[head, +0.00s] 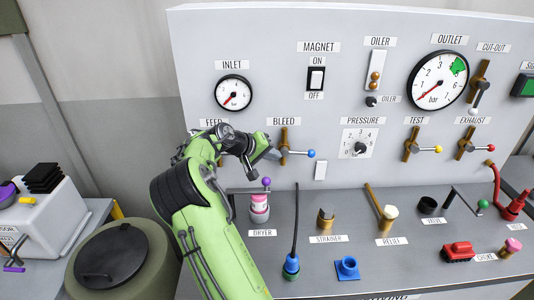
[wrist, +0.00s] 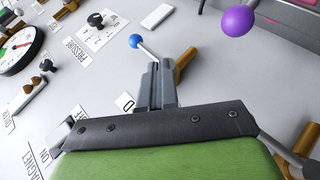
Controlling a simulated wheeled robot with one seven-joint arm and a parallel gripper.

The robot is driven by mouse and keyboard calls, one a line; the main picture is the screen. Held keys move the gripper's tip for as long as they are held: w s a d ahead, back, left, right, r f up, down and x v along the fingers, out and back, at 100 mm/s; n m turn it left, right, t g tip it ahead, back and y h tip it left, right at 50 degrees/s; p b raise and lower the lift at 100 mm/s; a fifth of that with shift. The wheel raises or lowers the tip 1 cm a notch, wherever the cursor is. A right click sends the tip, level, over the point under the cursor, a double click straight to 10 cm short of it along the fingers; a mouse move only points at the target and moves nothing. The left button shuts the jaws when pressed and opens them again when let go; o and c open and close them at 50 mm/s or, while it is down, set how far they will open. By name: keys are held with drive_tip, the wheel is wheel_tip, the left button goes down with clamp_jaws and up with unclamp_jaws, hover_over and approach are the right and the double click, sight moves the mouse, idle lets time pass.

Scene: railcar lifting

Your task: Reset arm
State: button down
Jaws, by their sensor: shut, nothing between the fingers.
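My green arm (head: 205,225) reaches up from the bottom of the head view to the panel. My gripper (head: 277,154) is shut and empty, its tip close to the BLEED valve (head: 284,140), a brass handle with a blue-ball lever (head: 311,153). In the wrist view the shut fingers (wrist: 157,82) point at the panel, with the blue ball (wrist: 135,41) just beyond them and the brass handle (wrist: 186,62) beside them. I cannot tell whether the fingers touch the valve. My arm covers the FEED area below its label.
The grey panel (head: 215,45) carries gauges, a MAGNET switch (head: 316,79) and the TEST (head: 411,144) and EXHAUST (head: 466,143) valves. The DRYER (head: 260,206) with its purple ball (head: 266,182) stands near my arm. A hose (head: 295,225) and several fittings stand on the bench below.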

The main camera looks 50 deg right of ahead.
drive_tip(key=shift+v, duration=1.55)
drive_tip(key=s+a+r+n+t+y, duration=0.1)
drive_tip(key=s+a+r+t+y, duration=0.15)
drive_tip(key=a, duration=0.65)
drive_tip(key=s+a+r+n+t+y, duration=0.1)
drive_tip(key=s+a+t+y, duration=0.15)
drive_tip(key=a, duration=0.65)
drive_tip(key=s+a+r+n+t+y, duration=0.1)
drive_tip(key=s+a+n+t+y, duration=0.2)
drive_tip(key=a, duration=0.6)
drive_tip(key=s+a+f+n+y, duration=0.1)
drive_tip(key=s+a+n+y, duration=0.1)
drive_tip(key=s+a, duration=1)
drive_tip(key=shift+s+f+y, duration=0.25)
drive_tip(key=shift+f+y, duration=0.05)
drive_tip(key=shift+d, duration=0.1)
